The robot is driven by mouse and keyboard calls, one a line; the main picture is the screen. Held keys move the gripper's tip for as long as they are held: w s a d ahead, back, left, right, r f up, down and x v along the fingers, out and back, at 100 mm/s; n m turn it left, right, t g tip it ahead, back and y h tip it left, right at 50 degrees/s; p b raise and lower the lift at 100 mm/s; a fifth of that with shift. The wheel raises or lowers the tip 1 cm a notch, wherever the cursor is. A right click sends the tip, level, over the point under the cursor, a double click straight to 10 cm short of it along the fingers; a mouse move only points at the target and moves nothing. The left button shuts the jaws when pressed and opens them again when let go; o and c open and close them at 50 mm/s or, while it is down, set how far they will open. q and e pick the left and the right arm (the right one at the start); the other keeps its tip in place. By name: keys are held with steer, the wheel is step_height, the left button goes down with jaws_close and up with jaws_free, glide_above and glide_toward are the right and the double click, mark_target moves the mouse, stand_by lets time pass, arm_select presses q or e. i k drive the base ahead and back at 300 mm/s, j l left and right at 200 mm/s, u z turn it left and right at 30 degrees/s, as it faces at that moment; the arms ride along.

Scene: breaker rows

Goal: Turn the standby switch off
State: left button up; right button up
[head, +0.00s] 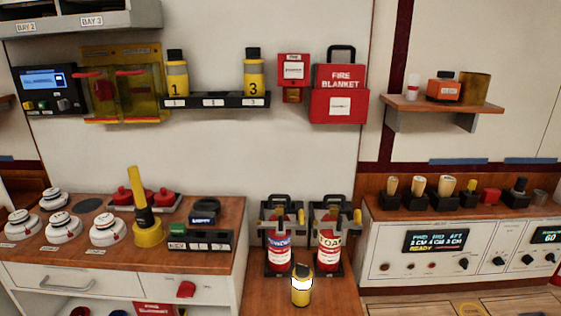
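No switch in the head view carries a label that I can read as standby, so I cannot tell which one it is. A white console (385,258) at the right has a lit display (435,241) with a READY line, and several dark knobs, one of them below the display (461,264). A dark wall panel (45,90) at the upper left has a blue screen and small controls under it. A low black strip (205,240) with small labels sits on the left cabinet. Neither of my grippers is in view.
White detectors and a yellow torch-like tool (141,205) crowd the left cabinet top (92,205). Two red extinguishers (279,247) (328,250) and a yellow canister (302,286) stand in the middle. Stamp-like handles line the ledge above the console. A shelf (440,106) juts from the wall.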

mark_target(187, 289)
steer(key=j, duration=0.6)
steer(key=k+j, duration=0.15)
steer(key=j, duration=1)
steer(key=k, duration=0.05)
